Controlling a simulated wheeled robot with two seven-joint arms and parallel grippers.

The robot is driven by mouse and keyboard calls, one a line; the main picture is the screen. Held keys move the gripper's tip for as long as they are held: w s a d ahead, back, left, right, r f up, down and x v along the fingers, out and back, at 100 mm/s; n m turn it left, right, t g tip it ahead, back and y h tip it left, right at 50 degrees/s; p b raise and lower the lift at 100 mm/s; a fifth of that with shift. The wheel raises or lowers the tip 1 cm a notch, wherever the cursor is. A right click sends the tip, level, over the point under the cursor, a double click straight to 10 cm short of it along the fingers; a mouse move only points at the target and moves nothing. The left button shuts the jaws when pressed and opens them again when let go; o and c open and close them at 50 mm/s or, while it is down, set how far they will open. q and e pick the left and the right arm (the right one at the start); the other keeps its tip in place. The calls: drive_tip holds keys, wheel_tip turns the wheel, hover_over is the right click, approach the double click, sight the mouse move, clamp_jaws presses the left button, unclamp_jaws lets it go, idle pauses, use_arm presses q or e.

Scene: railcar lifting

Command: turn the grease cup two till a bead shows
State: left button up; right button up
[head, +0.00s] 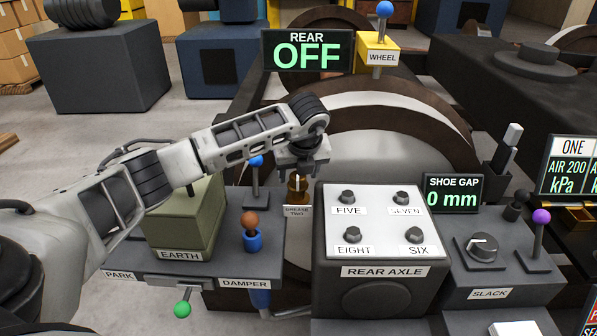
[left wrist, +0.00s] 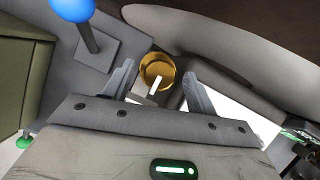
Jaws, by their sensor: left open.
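The grease cup two (head: 297,188) is a small brass cup above a label reading GREASE TWO (head: 297,211), left of the white REAR AXLE panel. My left gripper (head: 301,172) is over the cup, pointing down, and hides part of it. In the left wrist view the cup (left wrist: 157,71) shows as a round gold top with a white mark on it. It lies between the two open fingers (left wrist: 160,88), a little beyond their tips, with gaps on both sides. I see no bead clearly. My right gripper is not in view.
The REAR AXLE box (head: 382,228) with several knobs stands just right of the cup. A blue-knobbed lever (head: 256,163) and a brown-topped blue post (head: 252,238) stand to its left. The green EARTH box (head: 183,228) is under my left arm. A large wheel (head: 395,150) rises behind.

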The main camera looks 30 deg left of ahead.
use_arm(q)
drive_tip(key=c, duration=1)
